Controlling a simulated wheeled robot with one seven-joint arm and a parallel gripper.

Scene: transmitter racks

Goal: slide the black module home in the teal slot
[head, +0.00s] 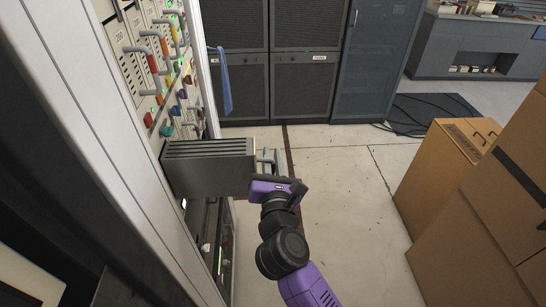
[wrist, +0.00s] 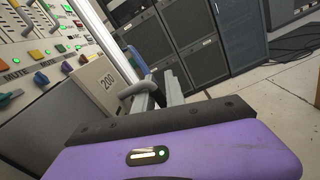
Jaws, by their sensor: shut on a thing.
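The black module (head: 208,168), a dark box with a ribbed top, sticks well out of the rack at the left in the head view. Its inner end is at the rack face; how deep it sits there I cannot tell. In the wrist view a pale plate marked "200" (wrist: 103,84) shows beside a dark handle (wrist: 139,88). My purple gripper (head: 272,168) is at the module's outer end, shut on its handle; its fingers also show in the wrist view (wrist: 170,90). The slot opening is hidden behind the module, and I see no clear teal marking on it.
The rack panel (head: 150,62) carries several coloured knobs and grey handles above the module. Dark cabinets (head: 298,60) stand behind. Cardboard boxes (head: 440,180) stand at the right. The floor between (head: 350,190) is clear.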

